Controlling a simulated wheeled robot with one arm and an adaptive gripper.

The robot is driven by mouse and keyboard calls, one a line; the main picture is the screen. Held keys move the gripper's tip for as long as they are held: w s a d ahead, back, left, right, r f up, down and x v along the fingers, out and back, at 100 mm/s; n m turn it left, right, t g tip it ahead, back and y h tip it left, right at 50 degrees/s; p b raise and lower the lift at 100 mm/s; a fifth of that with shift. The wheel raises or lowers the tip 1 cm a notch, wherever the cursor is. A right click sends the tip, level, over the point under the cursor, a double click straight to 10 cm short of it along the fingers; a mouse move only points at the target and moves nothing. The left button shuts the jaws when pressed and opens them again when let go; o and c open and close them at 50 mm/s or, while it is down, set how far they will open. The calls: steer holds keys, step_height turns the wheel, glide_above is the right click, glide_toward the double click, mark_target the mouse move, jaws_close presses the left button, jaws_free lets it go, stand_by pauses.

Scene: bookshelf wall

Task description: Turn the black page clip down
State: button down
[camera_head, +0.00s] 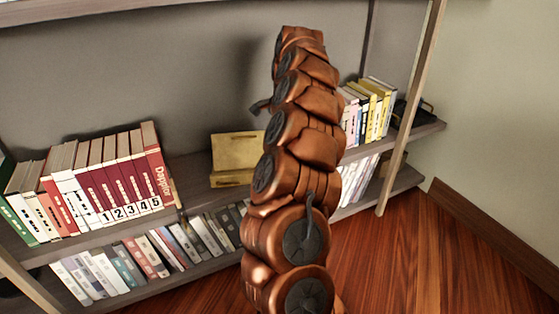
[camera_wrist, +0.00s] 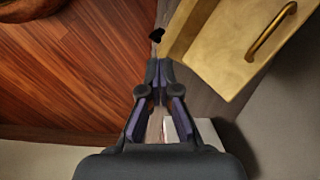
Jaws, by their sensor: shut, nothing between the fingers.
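A small black clip (camera_wrist: 156,35) shows in the wrist view at the lower left edge of a yellow wooden stand (camera_wrist: 215,45). A curved brass bar (camera_wrist: 270,32) is on the stand's face. My gripper (camera_wrist: 158,68) is shut and empty, its fingertips just short of the black clip, with a small gap in the picture. In the head view the yellow stand (camera_head: 236,150) is on the shelf, its right side partly hidden by my arm. The clip cannot be made out in the head view, where my arm covers that area.
Red and white numbered books (camera_head: 110,180) stand left of the stand, and yellow and white books (camera_head: 370,110) stand to the right. A lower shelf holds more books (camera_head: 150,255). A wooden shelf post (camera_head: 412,105) rises at the right. The wooden floor (camera_head: 420,250) in front is clear.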

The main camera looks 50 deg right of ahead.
steer(key=s+d+m+t+y+p, duration=0.2)
steer(key=s+d+m, duration=0.3)
steer(key=d+m, duration=0.1)
steer(key=w+a+r+b+x, duration=0.1)
steer(key=b+x, duration=0.3)
steer(key=x, duration=0.8)
steer(key=shift+w+a+b, duration=0.15)
steer(key=shift+a+b, duration=0.25)
steer(key=shift+a, duration=0.25)
steer(key=shift+r, duration=0.1)
